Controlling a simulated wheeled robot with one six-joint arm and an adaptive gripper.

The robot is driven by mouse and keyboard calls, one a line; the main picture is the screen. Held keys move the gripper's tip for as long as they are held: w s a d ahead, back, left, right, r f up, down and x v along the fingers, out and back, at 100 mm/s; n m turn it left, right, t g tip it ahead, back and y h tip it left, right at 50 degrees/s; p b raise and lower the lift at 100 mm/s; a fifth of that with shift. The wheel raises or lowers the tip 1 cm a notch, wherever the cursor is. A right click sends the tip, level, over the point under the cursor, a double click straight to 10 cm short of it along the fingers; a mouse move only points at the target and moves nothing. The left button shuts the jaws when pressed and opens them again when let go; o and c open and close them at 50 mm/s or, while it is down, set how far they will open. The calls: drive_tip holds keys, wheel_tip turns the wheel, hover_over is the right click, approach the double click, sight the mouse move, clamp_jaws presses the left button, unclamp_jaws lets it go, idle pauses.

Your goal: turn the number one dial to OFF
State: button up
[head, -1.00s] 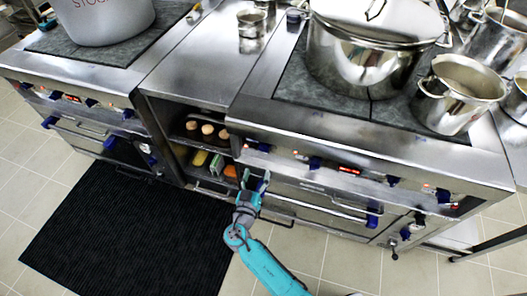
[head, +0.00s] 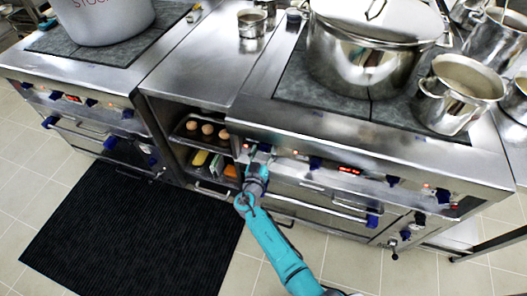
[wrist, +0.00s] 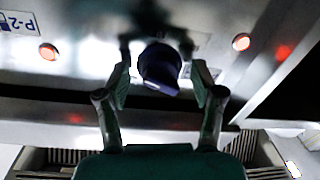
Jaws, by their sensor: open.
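The dial in front of my gripper is dark blue and shows in the wrist view (wrist: 160,68). It is mounted on the steel front panel of the right stove (head: 350,150), at the panel's left end. My gripper (head: 261,154) is at that panel, with its fingers mostly hiding the dial in the head view. In the wrist view my gripper (wrist: 161,82) is open, one finger on each side of the dial, with gaps apparent. The dial's number and pointer setting cannot be read.
More blue dials (head: 315,163) sit along the panel to the right, near a red display (head: 349,170). Lit red-orange lamps (wrist: 48,51) flank the dial. A P-2 label (wrist: 18,22) is at upper left. A large pot (head: 365,55) stands above.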

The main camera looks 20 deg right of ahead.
drive_tip(key=c, duration=1.1)
drive_tip(key=shift+c, duration=0.2)
drive_tip(key=n, duration=0.5)
drive_tip(key=shift+r+n, duration=0.1)
drive_tip(key=shift+n, duration=0.2)
drive_tip(key=n, duration=0.5)
drive_tip(key=shift+r+g, duration=0.1)
drive_tip(key=shift+g, duration=0.3)
drive_tip(key=n, duration=0.5)
drive_tip(key=shift+r, duration=0.1)
drive_tip(key=n, duration=0.5)
drive_tip(key=shift+g+h, duration=0.3)
drive_tip(key=shift+h, duration=0.1)
